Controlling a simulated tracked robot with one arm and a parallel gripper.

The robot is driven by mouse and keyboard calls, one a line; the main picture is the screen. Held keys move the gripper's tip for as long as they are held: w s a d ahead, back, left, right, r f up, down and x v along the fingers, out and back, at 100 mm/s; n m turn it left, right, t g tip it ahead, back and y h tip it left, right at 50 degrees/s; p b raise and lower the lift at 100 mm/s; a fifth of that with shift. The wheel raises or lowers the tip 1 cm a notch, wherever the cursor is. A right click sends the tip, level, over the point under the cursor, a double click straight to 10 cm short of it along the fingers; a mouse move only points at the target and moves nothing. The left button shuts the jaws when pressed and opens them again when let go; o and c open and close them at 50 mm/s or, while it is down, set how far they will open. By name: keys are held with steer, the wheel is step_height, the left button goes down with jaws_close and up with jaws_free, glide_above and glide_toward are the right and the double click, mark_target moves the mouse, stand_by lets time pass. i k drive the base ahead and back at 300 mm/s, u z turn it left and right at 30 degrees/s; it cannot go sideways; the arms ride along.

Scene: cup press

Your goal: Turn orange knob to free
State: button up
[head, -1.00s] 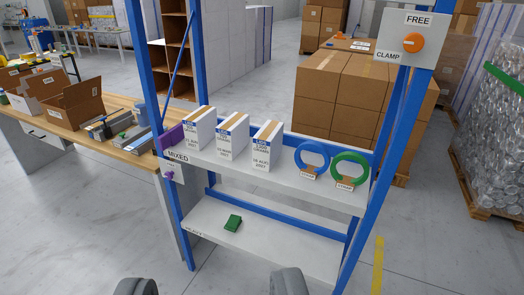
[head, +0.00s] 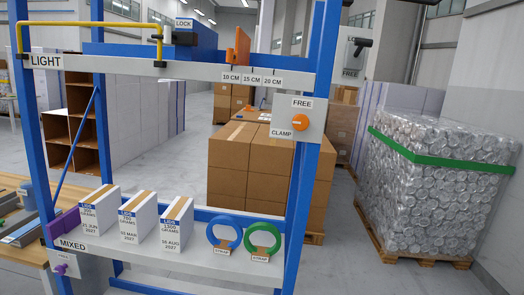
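The orange knob (head: 300,122) sits on a light grey plate (head: 313,130) fixed to the right blue post of the shelf rack. The plate carries a FREE label (head: 301,104) above the knob and a CLAMP label (head: 281,132) at its lower left. A small pale mark on the knob seems to lie toward the left, but it is too small to read surely. My gripper is not in view, and nothing covers the knob.
The upper shelf (head: 190,72) holds a blue block and an orange upright piece. White boxes (head: 141,217), a blue ring (head: 224,232) and a green ring (head: 263,238) stand on the lower shelf. Another FREE-labelled lever panel (head: 352,58) is at upper right. A wrapped pallet (head: 440,190) stands right.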

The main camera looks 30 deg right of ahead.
mark_target(300, 122)
steer(key=u, duration=1.35)
steer(key=k, duration=1)
steer(key=z, duration=1.25)
steer(key=i, duration=1)
steer(key=u, duration=0.05)
